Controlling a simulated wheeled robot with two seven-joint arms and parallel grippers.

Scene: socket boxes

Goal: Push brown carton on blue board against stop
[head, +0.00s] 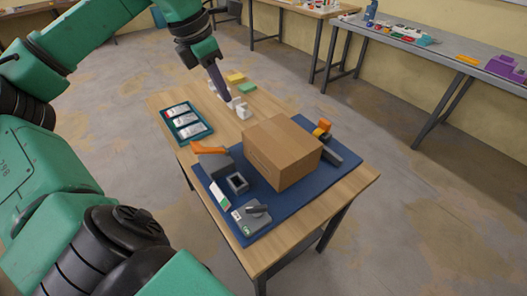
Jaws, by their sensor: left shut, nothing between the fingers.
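The brown carton (283,150) stands upright on the blue board (286,203), toward its right part. A dark grey bar (337,152), which looks like the stop, lies close to the carton's right side. I cannot tell whether they touch, as the carton hides part of that area. My left gripper (226,98) points down beyond the carton's far left side, apart from it, shut and empty. Small white pieces (243,112) show at its tip; I cannot tell whether it touches them. My right gripper is not in view.
On the board are an orange-handled grey tool (212,160), a grey square ring (237,183) and a grey device (252,217). An orange and yellow item (322,130) sits behind the bar. A teal tray (187,123) and yellow block (235,77) are on the wooden table (345,186).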

